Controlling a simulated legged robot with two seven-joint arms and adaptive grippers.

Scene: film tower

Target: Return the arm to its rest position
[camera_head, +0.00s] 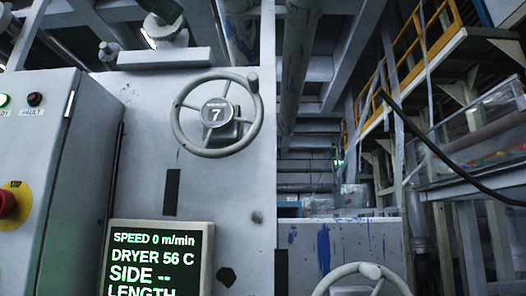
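Neither of my arms and neither gripper shows in the head view. I cannot tell how they are posed or whether they are open or shut. In front of me stands a pale grey machine panel (150,175). A grey handwheel marked 7 (176,112) is mounted on its upper part. A second, similar handwheel (318,292) is cut off by the bottom edge, right of centre.
At left, a grey control box (75,150) carries a red stop button (8,204) on yellow. A lit display (155,262) reads speed 0 m/min, dryer 56 C. A dark cable (450,160) crosses at right, below yellow railings (408,75).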

